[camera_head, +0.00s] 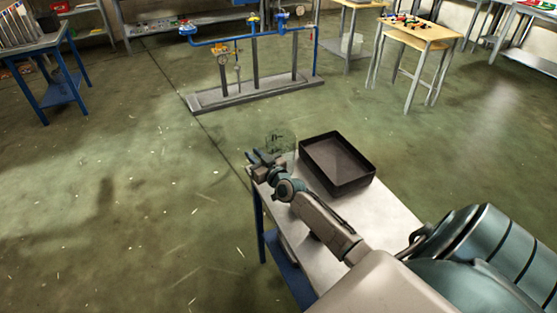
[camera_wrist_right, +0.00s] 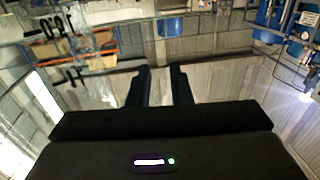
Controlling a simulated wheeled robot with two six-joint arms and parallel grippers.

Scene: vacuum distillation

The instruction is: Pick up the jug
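A clear, see-through jug (camera_head: 283,143) stands at the far left corner of the white-topped table, beside a dark tray. Its outline is faint, and I cannot make out its handle. My right gripper (camera_head: 261,157) is at the same corner, just left of and in front of the jug in the head view. In the right wrist view the two dark fingers of my right gripper (camera_wrist_right: 160,72) stand apart with a gap between them, and nothing is clearly held there. I cannot tell whether a finger touches the jug. My left gripper is in neither view.
The dark, empty-looking tray (camera_head: 368,172) takes up the far right of the white-topped table (camera_head: 385,214). Blue piping on a grey base (camera_head: 250,93) stands farther off on the floor. A wooden table (camera_head: 421,31) is at the back right. The floor left of the table is clear.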

